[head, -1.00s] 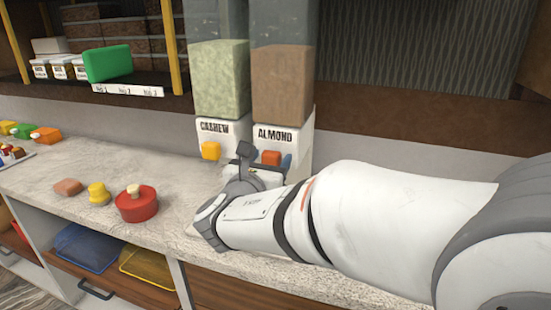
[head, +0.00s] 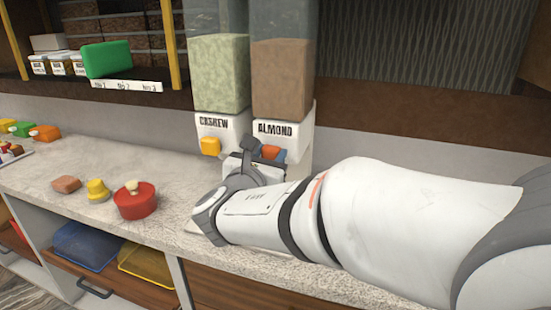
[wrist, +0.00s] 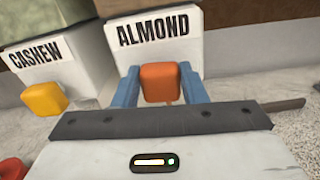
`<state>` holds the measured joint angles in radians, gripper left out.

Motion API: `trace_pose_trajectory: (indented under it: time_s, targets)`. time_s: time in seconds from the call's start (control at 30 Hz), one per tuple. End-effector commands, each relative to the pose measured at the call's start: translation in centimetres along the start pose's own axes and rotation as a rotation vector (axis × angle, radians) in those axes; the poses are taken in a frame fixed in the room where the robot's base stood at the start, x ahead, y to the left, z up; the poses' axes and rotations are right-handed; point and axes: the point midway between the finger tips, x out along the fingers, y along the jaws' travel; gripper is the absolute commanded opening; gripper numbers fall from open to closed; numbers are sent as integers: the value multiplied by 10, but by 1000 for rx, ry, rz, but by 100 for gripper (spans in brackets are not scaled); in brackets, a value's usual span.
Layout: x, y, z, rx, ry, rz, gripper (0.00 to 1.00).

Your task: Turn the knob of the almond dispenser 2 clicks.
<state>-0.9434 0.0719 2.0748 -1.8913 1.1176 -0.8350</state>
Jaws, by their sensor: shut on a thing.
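The almond dispenser (head: 282,130) stands at the back of the counter, a white base labelled ALMOND under a clear column of brown contents (head: 282,80). Its orange knob (wrist: 160,83) is on the front face, below the label; in the head view the knob (head: 271,152) is partly hidden by my wrist. My gripper (wrist: 160,90) has its two blue fingers on either side of the orange knob and is shut on it. In the wrist view the knob looks nearly upright, slightly tilted.
The cashew dispenser (head: 220,125), with a yellow knob (wrist: 44,98), stands close on the left. A red pot (head: 135,202), a yellow weight-like piece (head: 97,191) and a brownish block (head: 66,185) lie on the counter to the left. A shelf holds a green box (head: 107,60).

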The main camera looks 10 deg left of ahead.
Motion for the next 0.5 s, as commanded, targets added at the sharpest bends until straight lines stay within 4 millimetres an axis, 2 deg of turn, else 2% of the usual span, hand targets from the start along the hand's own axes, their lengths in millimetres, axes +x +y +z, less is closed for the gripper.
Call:
trace_pose_trajectory:
  time_s: [0.1, 0.5]
  targets:
    - [0, -1, -6, 80, -3, 1, 15]
    - [0, -5, -9, 447, -3, 3, 15]
